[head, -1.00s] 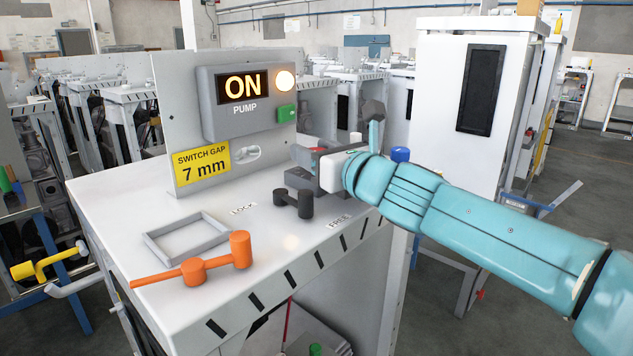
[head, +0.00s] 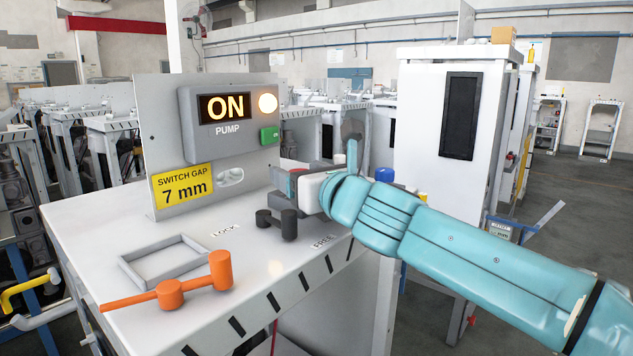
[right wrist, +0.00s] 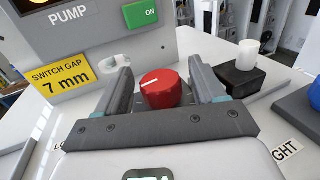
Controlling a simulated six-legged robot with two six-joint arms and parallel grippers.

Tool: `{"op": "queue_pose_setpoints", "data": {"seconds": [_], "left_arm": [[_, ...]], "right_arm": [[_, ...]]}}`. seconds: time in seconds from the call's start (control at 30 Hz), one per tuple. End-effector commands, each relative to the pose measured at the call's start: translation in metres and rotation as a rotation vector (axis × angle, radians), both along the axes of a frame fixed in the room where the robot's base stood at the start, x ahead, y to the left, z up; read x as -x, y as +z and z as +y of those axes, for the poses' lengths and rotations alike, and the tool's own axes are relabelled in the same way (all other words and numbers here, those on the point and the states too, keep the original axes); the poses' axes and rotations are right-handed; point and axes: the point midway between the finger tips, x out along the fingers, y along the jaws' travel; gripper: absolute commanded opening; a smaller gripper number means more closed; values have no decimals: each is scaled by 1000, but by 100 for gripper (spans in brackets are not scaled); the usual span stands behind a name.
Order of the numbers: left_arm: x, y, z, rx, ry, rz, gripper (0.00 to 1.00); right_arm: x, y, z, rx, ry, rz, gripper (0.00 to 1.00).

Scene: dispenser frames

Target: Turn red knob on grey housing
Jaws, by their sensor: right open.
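The red knob (right wrist: 160,90) is a round knob with a white line on its top, pointing roughly left in the right wrist view. It stands between the two grey fingers of my right gripper (right wrist: 161,74), which are open with a visible gap on each side of it. In the head view my right gripper (head: 283,178) is low over the bench top behind the black lever, and it mostly hides the knob. My left gripper is not in view.
A grey pump box (head: 231,120) reads ON, above a yellow switch gap sign (head: 183,187). A black lever (head: 277,222), an orange lever (head: 170,290) and an empty grey frame (head: 165,262) are on the bench. A white peg on a black block (right wrist: 243,75) and a blue knob (head: 384,174) are nearby.

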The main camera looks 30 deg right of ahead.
Motion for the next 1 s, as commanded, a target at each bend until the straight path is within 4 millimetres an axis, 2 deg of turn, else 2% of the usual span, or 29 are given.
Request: {"op": "queue_pose_setpoints", "data": {"seconds": [0.23,0.4,0.6,0.8,1.0], "left_arm": [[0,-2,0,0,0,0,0],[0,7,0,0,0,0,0],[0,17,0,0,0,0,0],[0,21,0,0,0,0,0],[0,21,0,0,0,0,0]], "right_arm": [[53,2,-1,-1,0,-4,69],[99,4,-1,-1,0,-4,69],[139,3,-1,-2,0,-2,69],[157,1,-1,0,0,0,69],[158,-1,-1,0,0,1,69]]}}
